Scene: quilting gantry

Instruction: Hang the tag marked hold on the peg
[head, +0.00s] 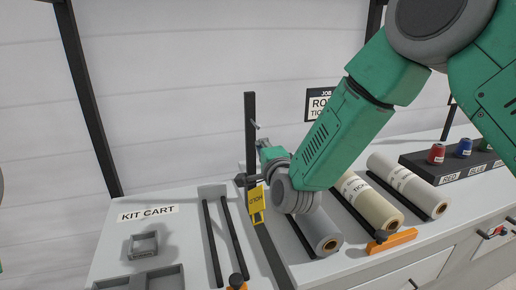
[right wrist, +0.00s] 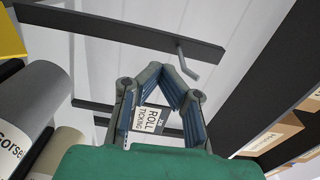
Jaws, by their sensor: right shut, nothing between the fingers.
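The yellow tag marked HOLD (head: 256,204) hangs upright just left of my right wrist in the head view, below a dark knobbed bar. What holds it up is partly hidden. A yellow piece, likely this tag, shows at the upper left of the right wrist view (right wrist: 10,38). The peg (head: 256,126) is a short grey rod on the dark upright post; in the right wrist view the bent peg (right wrist: 187,64) is bare. My right gripper (head: 263,146) is shut and empty, close below the peg, its fingertips (right wrist: 157,72) apart from it. My left gripper is out of view.
Fabric rolls (head: 368,203) lie on the counter right of the post, partly behind my right arm. A black spool rack (head: 465,165) stands at far right. The kit cart (head: 190,218), with grey trays, is at left. A ROLL TICKING sign (right wrist: 150,117) hangs behind.

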